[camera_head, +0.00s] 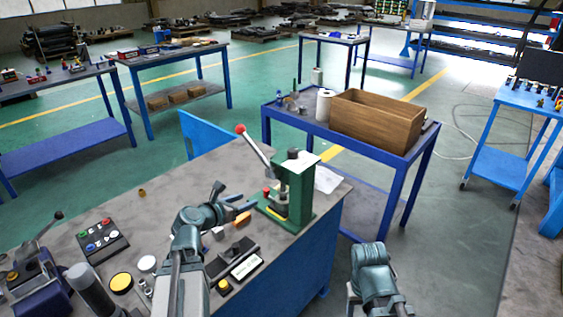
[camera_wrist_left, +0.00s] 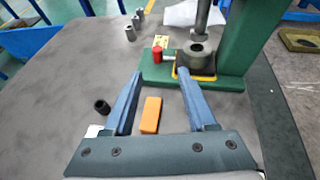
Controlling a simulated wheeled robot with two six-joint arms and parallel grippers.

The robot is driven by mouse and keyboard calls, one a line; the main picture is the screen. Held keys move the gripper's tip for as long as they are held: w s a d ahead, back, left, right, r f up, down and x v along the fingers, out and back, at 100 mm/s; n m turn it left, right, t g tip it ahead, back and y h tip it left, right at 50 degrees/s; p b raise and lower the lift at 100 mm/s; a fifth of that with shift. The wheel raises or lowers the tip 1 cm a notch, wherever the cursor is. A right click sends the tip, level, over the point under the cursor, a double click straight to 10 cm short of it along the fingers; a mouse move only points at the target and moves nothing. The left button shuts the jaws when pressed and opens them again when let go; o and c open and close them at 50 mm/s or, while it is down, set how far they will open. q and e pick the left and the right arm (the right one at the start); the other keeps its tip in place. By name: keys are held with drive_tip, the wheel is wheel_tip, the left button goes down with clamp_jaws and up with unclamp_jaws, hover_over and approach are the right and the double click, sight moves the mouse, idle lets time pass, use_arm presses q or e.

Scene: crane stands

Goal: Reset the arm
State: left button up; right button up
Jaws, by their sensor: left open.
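My left gripper (camera_head: 246,203) reaches over the grey workbench (camera_head: 150,205), close to the green arbor press (camera_head: 292,190). In the left wrist view, its blue fingers (camera_wrist_left: 160,73) are spread wide with nothing held between them. An orange block (camera_wrist_left: 151,115) shows in the gap between the fingers; it also shows beside the gripper in the head view (camera_head: 243,219). The press base with its round anvil (camera_wrist_left: 196,56) lies just beyond the fingertips. My right arm (camera_head: 372,262) shows at the bottom right, off the bench; its gripper is hidden or out of frame.
The press lever with a red knob (camera_head: 241,129) rises near my left arm. A button box (camera_head: 102,241) and a yellow disc (camera_head: 121,283) sit on the bench at left. A blue table behind carries a wooden crate (camera_head: 376,120). Green floor is open between tables.

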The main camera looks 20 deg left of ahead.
use_arm(q)
drive_tip(key=s+d+m+g+h+p, duration=0.3)
drive_tip(key=d+m+g+p, duration=0.5)
drive_tip(key=d+m, duration=1)
drive_tip(key=s+d+r+m+g+y+p, duration=0.2)
drive_tip(key=s+d+m+y+p, duration=0.1)
drive_tip(key=s+m, duration=0.4)
drive_tip(key=s+d+r+m+g+y+p, duration=0.3)
drive_tip(key=s+d+m+p, duration=0.3)
drive_tip(key=m, duration=0.6)
drive_tip(key=shift+s+r+y+p, duration=0.3)
drive_tip(key=shift+s+y+p, duration=0.35)
drive_tip(key=shift+p, duration=0.4)
drive_tip(key=shift+w, duration=0.1)
